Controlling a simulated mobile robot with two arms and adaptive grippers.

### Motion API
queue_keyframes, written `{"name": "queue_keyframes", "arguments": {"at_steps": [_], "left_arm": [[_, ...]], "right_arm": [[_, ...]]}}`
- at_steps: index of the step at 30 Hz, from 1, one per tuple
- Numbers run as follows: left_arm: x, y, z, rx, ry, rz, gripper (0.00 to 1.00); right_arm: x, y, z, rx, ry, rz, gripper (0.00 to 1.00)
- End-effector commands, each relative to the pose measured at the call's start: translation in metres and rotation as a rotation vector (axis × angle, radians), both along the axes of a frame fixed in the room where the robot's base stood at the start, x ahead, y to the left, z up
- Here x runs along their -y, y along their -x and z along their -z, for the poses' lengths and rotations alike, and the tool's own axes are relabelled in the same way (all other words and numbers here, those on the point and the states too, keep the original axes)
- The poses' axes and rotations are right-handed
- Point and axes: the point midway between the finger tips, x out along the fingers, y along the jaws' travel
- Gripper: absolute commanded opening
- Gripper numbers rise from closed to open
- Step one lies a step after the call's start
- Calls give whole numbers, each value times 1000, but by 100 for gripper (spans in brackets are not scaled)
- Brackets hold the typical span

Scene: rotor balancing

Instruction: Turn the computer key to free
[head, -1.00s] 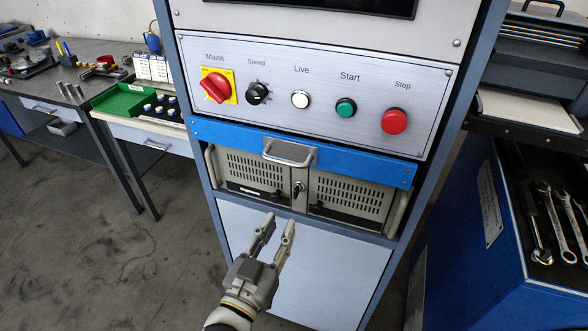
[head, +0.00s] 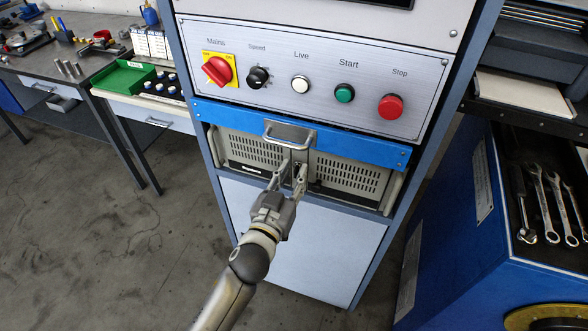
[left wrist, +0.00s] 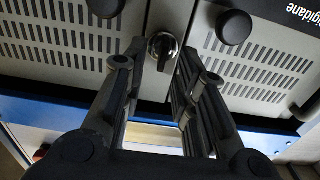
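The computer key (left wrist: 162,47) is a dark key in a round metal lock on the strip between the two vented doors of the beige computer (head: 345,177). Its grip looks roughly upright in the left wrist view. My left gripper (head: 292,172) is in front of the lock, and its fingers hide most of the key in the head view. In the left wrist view my left gripper (left wrist: 162,62) is open, with one finger on each side of the key and a gap on both sides. My right gripper is not in view.
A blue bar with a metal handle (head: 288,142) is just above the lock. Round black knobs (left wrist: 234,27) stand out from the doors on both sides. Higher up is a panel with a red mains switch (head: 217,70), a speed knob and several buttons.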

Motion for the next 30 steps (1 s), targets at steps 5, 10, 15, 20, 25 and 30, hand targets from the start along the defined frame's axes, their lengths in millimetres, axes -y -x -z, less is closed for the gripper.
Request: {"name": "queue_keyframes", "arguments": {"at_steps": [5,10,15,20,25,30], "left_arm": [[3,-11,-1,0,1,0,27],[4,-12,0,0,1,0,27],[3,-12,0,0,1,0,23],[3,-12,0,0,1,0,2],[3,-12,0,0,1,1,0],[4,-12,0,2,-8,1,0]], "right_arm": [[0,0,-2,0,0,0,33],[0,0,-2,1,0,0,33],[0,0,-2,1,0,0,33],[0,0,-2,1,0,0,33],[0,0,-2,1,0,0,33],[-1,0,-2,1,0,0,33]]}}
